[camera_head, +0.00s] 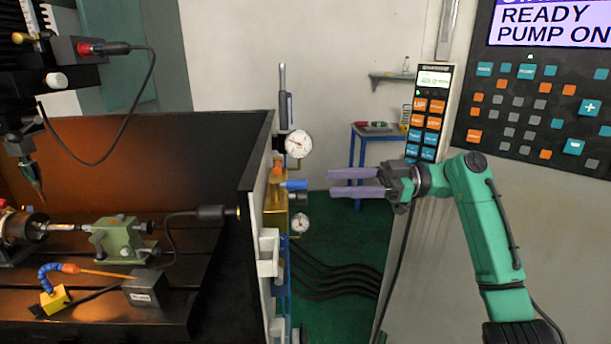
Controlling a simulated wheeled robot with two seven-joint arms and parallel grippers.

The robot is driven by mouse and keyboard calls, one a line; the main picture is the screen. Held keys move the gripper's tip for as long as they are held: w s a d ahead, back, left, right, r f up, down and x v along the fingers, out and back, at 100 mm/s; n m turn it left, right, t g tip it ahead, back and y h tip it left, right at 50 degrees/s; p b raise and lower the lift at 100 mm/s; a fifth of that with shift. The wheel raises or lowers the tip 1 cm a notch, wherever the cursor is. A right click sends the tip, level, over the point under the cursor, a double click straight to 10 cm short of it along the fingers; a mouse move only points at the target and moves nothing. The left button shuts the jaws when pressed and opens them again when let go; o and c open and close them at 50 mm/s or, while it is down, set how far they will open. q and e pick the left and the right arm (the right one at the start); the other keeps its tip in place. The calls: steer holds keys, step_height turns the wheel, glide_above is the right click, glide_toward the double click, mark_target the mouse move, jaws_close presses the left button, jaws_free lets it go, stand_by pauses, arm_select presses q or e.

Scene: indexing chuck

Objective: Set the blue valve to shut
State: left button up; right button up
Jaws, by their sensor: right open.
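The blue valve (295,185) shows as a small blue handle pointing right, on a brass block (274,200) at the panel's edge. Two round dial gauges sit near it, an upper gauge (298,144) and a lower gauge (300,223). My right gripper (331,182) comes in from the right at the valve's height, with its two purple fingers pointing left. It is open and empty, and a small gap shows between its fingertips and the blue handle. My left gripper is not in view.
A machine bed (120,310) with a green tailstock (123,240) fills the left. A control panel (540,110) reading READY, PUMP ON and an orange-and-blue keypad (427,115) stand right. A blue table (380,130) is behind. Dark hoses (340,270) run below the valve.

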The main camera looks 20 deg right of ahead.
mark_target(306, 180)
steer(key=p+x, duration=0.2)
steer(key=x, duration=0.4)
steer(key=shift+a+r, duration=0.1)
steer(key=shift+r, duration=0.05)
steer(key=shift+w+a, duration=0.15)
steer(key=shift+a, duration=0.4)
jaws_close()
steer(key=shift+f, duration=0.25)
